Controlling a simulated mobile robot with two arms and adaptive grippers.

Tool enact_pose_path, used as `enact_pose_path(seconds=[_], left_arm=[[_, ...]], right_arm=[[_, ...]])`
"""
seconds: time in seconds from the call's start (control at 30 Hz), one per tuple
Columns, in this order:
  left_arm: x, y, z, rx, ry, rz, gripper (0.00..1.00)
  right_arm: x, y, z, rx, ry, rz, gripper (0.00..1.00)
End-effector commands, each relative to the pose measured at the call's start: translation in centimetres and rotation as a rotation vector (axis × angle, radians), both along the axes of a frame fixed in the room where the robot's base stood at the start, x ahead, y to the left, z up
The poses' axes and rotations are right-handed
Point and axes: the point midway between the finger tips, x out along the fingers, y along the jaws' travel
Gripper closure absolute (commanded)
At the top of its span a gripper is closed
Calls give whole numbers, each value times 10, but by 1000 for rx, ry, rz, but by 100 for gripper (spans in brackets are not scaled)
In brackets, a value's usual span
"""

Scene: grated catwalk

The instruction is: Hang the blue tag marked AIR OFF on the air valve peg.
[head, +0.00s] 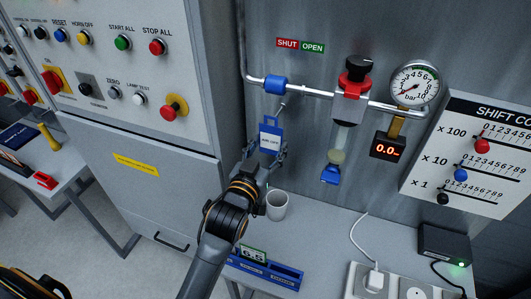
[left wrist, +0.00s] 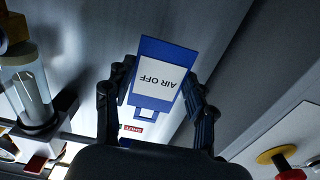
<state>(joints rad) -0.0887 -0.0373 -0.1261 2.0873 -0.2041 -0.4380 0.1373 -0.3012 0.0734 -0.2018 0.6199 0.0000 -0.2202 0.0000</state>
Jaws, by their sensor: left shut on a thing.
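The blue tag (head: 270,131) with a white label is upright in front of the steel wall panel. In the left wrist view the tag (left wrist: 162,75) reads AIR OFF, upside down. My left gripper (head: 266,151) is shut on its sides, with a finger on each side in the wrist view (left wrist: 158,82). A thin peg (head: 283,104) sticks out just above the tag, below the blue fitting (head: 275,84) on the air pipe. The tag's top loop is close to the peg; I cannot tell whether they touch. My right gripper is out of view.
Right of the tag are the red-and-black valve (head: 352,78), a glass bowl unit (head: 338,152) and a pressure gauge (head: 414,85). Below are a grey cup (head: 277,205) and a blue tray (head: 264,270). A button cabinet (head: 120,60) stands left.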

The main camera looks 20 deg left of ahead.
Motion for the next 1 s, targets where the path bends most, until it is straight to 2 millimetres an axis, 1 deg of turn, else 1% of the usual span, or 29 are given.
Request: enact_pose_path(seconds=[0.27, 0.67, 1.0], left_arm=[[17, 0, -2, 0, -2, 0, 68], [41, -1, -3, 1, -3, 0, 68], [53, -2, -9, 0, -1, 0, 68]], right_arm=[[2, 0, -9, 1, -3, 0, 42], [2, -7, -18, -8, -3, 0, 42], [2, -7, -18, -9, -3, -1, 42]])
